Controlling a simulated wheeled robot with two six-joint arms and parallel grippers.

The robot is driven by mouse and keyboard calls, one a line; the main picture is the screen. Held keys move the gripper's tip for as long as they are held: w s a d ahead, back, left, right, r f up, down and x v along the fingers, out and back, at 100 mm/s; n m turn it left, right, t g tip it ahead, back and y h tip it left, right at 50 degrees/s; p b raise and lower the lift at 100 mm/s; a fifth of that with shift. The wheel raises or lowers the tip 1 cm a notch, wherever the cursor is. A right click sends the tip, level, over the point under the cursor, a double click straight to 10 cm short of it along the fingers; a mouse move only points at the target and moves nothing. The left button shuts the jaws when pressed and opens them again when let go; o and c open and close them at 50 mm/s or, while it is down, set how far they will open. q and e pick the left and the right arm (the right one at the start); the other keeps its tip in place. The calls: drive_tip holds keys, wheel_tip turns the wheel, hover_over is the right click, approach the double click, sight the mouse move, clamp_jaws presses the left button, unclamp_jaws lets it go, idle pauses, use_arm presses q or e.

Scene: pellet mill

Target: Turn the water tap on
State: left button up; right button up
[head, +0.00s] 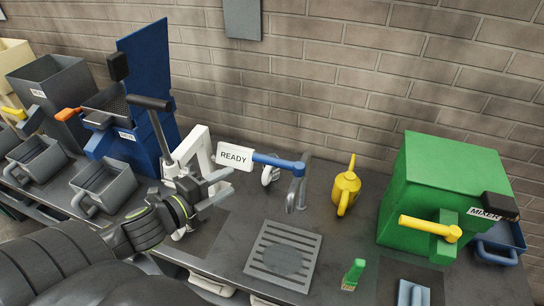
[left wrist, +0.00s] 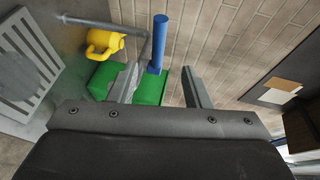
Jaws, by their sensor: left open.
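The water tap (head: 299,192) is a grey post and spout at the back of the counter. Its blue lever (head: 278,161) points left, its end by the white READY sign in the head view. My left gripper (head: 224,183) is open and empty, left of the tap and a little below the lever's left end. In the left wrist view the blue lever (left wrist: 159,40) shows upright in the gap between the fingers, seemingly beyond their tips. I cannot tell the exact distance. My right gripper is not in view.
A slotted drain grate (head: 263,265) lies before the tap. A yellow watering can (head: 346,188) and a green mixer (head: 420,190) stand to its right. The READY sign (head: 235,157) and a white stand (head: 199,146) are close to my left gripper. A small green item (head: 354,273) stands in front.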

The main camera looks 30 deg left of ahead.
use_arm(q)
drive_tip(key=b, duration=0.2)
approach(272, 158)
drive_tip(key=shift+w+a+f, duration=0.25)
drive_tip(key=shift+w+f, duration=0.15)
drive_tip(key=shift+w, duration=0.2)
drive_tip(key=shift+w+a+f, duration=0.2)
drive_tip(key=shift+w+f, duration=0.2)
drive_tip(key=shift+w, duration=0.15)
drive_tip(key=x, duration=0.9)
drive_tip(key=shift+w+p, duration=0.2)
drive_tip(key=shift+p, duration=0.15)
drive_tip(key=shift+d+f, duration=0.1)
clamp_jaws()
